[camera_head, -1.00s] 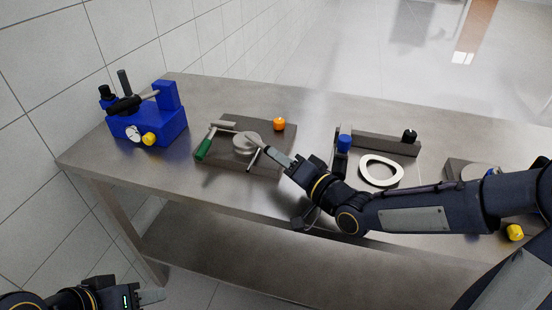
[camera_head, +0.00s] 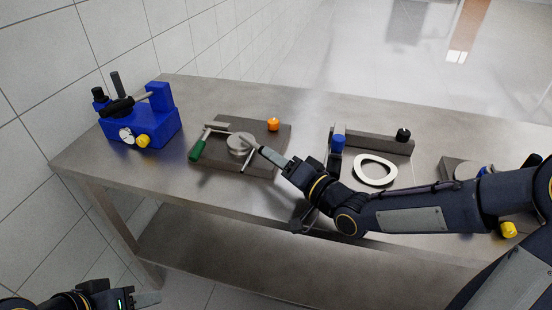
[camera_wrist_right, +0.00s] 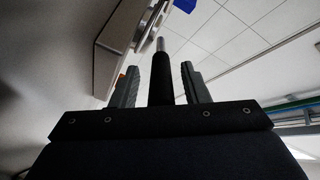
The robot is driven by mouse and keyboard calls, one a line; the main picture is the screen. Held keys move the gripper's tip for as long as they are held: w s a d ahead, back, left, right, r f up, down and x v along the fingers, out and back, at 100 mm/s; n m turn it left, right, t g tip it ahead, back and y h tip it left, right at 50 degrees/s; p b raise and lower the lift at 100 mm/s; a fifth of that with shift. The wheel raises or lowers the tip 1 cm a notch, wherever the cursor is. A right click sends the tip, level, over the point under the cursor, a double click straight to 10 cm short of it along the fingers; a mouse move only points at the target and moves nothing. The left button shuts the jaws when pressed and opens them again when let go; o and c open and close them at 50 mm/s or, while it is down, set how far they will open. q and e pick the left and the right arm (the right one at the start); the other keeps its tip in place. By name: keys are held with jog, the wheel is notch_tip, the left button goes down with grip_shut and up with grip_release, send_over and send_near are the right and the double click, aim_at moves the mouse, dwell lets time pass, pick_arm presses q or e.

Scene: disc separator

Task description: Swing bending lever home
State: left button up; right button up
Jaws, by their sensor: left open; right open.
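A bending fixture on a dark flat plate (camera_head: 211,160) lies left of the middle of the bench. It carries a round metal disc (camera_head: 239,144), a lever with a green handle (camera_head: 197,150) and an orange knob (camera_head: 273,125). My right gripper (camera_head: 262,152) is just right of the disc, its fingers pointing at it. In the right wrist view a black-sleeved rod (camera_wrist_right: 162,78) with a metal tip stands between the open fingers; I cannot tell whether they touch it. The gripper hides part of the fixture in the head view. My left gripper (camera_head: 148,298) is open, empty and low, off the bench.
A blue device (camera_head: 140,125) with black grips and a yellow knob stands at the bench's left. Right of my right gripper are a blue knob (camera_head: 338,142), a white ring (camera_head: 374,170) and a black knob (camera_head: 403,134). The steel bench's (camera_head: 235,92) back strip is clear.

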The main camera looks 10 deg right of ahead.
jog(key=p+v, duration=0.1)
jog(key=v, duration=0.6)
jog(key=shift+s, duration=0.1)
